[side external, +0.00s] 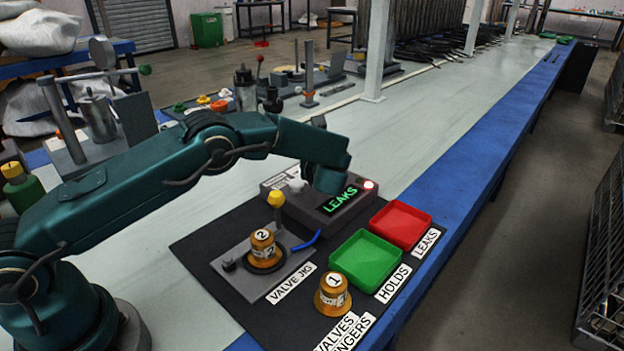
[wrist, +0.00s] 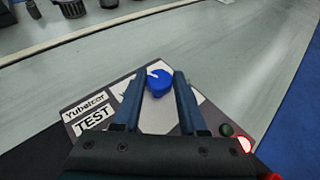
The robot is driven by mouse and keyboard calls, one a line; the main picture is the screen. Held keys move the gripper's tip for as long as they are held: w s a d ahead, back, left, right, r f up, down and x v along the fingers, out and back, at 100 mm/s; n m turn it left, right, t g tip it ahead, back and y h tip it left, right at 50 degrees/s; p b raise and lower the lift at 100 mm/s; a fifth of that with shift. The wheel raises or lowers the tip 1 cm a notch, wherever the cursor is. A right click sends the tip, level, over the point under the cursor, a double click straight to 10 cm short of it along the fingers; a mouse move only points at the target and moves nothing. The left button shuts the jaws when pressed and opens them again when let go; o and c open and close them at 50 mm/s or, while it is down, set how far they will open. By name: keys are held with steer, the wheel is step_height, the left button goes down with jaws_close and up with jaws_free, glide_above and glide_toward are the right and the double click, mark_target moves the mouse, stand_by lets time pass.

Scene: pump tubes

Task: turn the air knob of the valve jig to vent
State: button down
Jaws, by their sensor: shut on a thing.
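The blue air knob (wrist: 159,84) sits on the test box (wrist: 72,115), with a white mark pointing to the upper left. My gripper (wrist: 160,76) is shut on the knob, one finger on each side of it. In the side view my gripper (side external: 333,180) is over the test box (side external: 345,222) and hides the knob. The box's display (side external: 340,201) reads LEAKS in green, and a red lamp (side external: 369,185) is lit. The valve jig (side external: 235,255) holds valve 2 (side external: 262,243) upright, near a yellow ball-topped handle (side external: 276,199).
Valve 1 (side external: 333,295) stands on the black mat (side external: 200,240). The green tray (side external: 366,263) and red tray (side external: 401,224) look empty. A blue tube (side external: 307,241) runs between jig and box. Other bench equipment (side external: 290,85) stands behind. The bench to the right is clear.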

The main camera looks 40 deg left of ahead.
steer(key=shift+n+g+y, duration=0.4)
steer(key=shift+n+g, duration=0.1)
steer(key=shift+n, duration=0.1)
steer(key=shift+c, duration=2.3)
jaws_free()
steer(key=shift+v, duration=2.55)
